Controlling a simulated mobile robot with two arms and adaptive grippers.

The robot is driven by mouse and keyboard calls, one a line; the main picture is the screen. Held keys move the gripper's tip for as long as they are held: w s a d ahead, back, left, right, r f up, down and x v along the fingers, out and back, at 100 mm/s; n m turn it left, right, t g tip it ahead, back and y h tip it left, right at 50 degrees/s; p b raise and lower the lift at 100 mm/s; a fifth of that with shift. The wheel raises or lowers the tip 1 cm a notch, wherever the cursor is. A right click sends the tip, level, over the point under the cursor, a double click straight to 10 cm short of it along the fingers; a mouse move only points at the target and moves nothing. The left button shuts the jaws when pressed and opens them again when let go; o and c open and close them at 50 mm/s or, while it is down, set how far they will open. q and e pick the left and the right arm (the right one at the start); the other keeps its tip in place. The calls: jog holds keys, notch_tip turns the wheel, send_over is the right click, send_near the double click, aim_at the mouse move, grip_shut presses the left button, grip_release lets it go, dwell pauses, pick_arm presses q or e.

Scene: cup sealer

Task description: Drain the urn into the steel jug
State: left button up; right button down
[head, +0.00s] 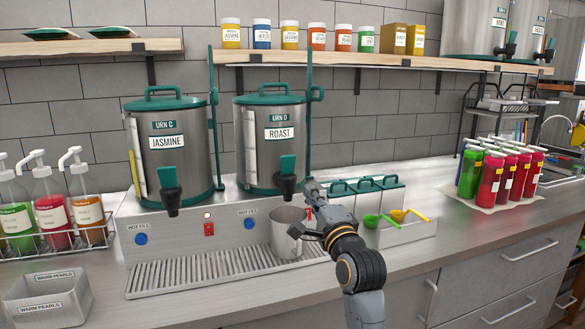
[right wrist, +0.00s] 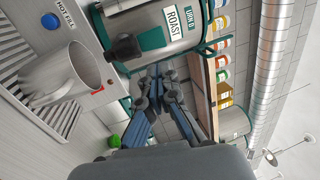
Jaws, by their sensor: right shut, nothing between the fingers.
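The steel jug (head: 287,238) stands upright on the drip tray below the black tap (head: 286,186) of urn D, labelled ROAST (head: 265,155). The tap has a teal lever (head: 288,164). Urn C, labelled JASMINE (head: 165,160), stands to the left with its own black tap (head: 171,200). My right gripper (head: 312,190) is shut and empty, just right of urn D's tap. In the right wrist view the gripper (right wrist: 158,80) is near urn D (right wrist: 170,35), with the jug (right wrist: 55,80) to the left. The jug's contents cannot be made out. My left gripper is out of view.
The slatted drip tray (head: 190,273) runs along the counter front. Teal-lidded containers (head: 365,195) and green and yellow scoops (head: 383,220) are right of the gripper. Pump bottles (head: 50,205) stand left, and red and green bottles (head: 490,175) far right. A shelf (head: 380,62) hangs above.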

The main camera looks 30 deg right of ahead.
aim_at(289, 160)
jog(key=p+x, duration=0.3)
jog(key=x, duration=0.9)
jog(key=shift+w+d+r+p, duration=0.1)
jog(key=shift+w+r+p, duration=0.1)
jog(key=shift+w+p, duration=0.2)
jog(key=shift+w+d, duration=0.15)
jog(key=shift+w, duration=0.4)
jog(key=shift+r, duration=0.1)
